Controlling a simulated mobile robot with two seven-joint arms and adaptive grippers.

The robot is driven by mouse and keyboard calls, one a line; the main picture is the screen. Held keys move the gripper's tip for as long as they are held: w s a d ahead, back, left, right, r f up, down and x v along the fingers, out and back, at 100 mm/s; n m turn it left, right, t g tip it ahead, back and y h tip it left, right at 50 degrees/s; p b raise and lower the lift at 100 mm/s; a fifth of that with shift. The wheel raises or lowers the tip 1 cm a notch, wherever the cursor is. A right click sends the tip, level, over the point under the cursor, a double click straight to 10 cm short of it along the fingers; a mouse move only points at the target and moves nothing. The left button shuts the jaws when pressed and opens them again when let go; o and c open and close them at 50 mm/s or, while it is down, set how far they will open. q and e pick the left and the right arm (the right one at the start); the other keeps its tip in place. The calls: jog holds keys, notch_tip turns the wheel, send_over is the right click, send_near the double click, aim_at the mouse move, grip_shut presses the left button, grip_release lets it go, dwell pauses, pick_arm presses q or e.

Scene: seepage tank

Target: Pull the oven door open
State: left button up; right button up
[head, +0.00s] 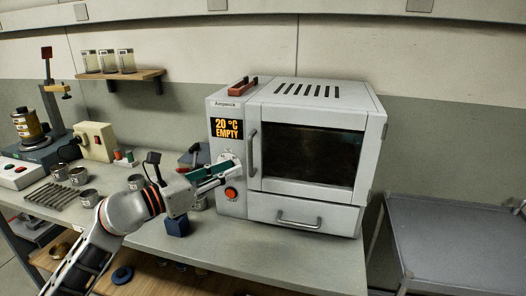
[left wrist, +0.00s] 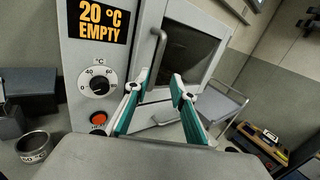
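The oven (head: 320,108) is a white box on the bench, with a dark window in its door (head: 310,155). The door looks shut in the head view. Its upright grey handle (head: 253,152) is at the door's left edge; it also shows in the left wrist view (left wrist: 157,55). My left gripper (head: 235,164) is in front of the control panel, just left of the handle. In the left wrist view its green-padded fingers (left wrist: 160,77) are apart with nothing gripped; the handle is near the left fingertip. Whether they touch is unclear. My right gripper is not in view.
The panel has a "20 °C EMPTY" display (head: 227,128), a dial (left wrist: 96,85) and a red button (head: 231,194). A drawer (head: 300,213) is below the door. A grey cart (head: 455,235) stands right of the bench. Metal cups and a blue block (head: 177,226) are near my arm.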

aim_at(251, 175)
pick_arm(q)
jog(key=shift+m, duration=0.3)
jog(key=x, duration=0.4)
jog(key=p+x, duration=0.1)
jog(key=x, duration=0.3)
jog(key=shift+w+a+r, duration=0.1)
jog(key=shift+w+r, duration=0.05)
jog(key=shift+w, duration=0.2)
jog(key=shift+c, duration=0.4)
grip_shut()
